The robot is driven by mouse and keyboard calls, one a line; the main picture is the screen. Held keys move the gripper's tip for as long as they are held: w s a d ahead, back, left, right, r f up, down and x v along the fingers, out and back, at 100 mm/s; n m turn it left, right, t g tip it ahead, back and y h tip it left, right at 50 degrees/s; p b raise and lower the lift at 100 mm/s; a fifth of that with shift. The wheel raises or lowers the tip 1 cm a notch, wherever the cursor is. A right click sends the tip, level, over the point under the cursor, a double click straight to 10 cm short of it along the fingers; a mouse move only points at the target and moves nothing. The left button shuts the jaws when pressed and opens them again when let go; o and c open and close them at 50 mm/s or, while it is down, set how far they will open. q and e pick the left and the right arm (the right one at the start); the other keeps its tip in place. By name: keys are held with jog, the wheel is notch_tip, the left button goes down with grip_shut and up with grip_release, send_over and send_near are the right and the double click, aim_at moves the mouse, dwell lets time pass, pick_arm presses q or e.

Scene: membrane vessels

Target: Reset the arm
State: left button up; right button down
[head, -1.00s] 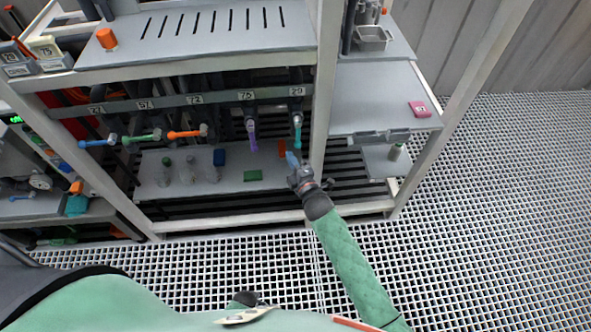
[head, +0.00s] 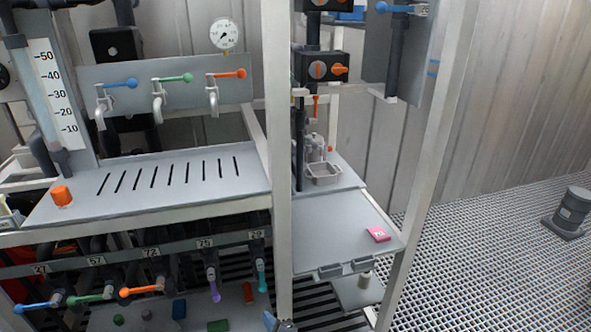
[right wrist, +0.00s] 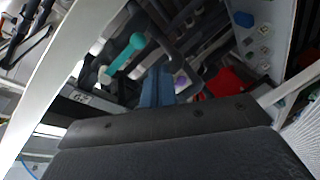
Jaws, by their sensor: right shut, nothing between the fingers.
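My right gripper (head: 270,320) is at the bottom edge of the head view, mostly cut off, with only its blue fingertips and a bit of dark wrist showing. It is just below and right of the teal valve handle (head: 261,277) under label 29. In the right wrist view the blue fingers (right wrist: 157,88) are together with nothing between them. The teal handle also shows there (right wrist: 126,54), up and left of the fingers and apart from them. My left gripper is not in view.
A white frame post (head: 281,150) stands close to the right gripper. Blue, green, orange and purple valve handles (head: 213,284) line the lower rack. A slotted bench (head: 150,190) is above. A shelf (head: 335,230) at the right holds a pink tag (head: 378,234). Grated floor lies beyond.

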jog(key=s+d+f+m+g+h, duration=0.35)
jog(key=d+f+m, duration=0.4)
jog(key=f, duration=0.45)
jog(key=s+d+f+m+g+h, duration=0.35)
jog(key=d+f+m, duration=0.25)
jog(key=d+f, duration=0.45)
jog(key=s+d+f+m+g, duration=0.1)
jog(key=s+d+f, duration=0.2)
jog(key=s+f, duration=0.3)
jog(key=s+d+f+g, duration=0.2)
jog(key=s+f, duration=0.4)
jog(key=s, duration=0.6)
jog(key=s+d+f+m+g, duration=0.1)
jog(key=s+d+f, duration=0.3)
jog(key=s, duration=0.5)
notch_tip(320, 180, down, 2)
jog(key=shift+s+d+f+m+g+h, duration=0.15)
jog(key=shift+s+m+g+h, duration=0.25)
jog(key=shift+g, duration=0.3)
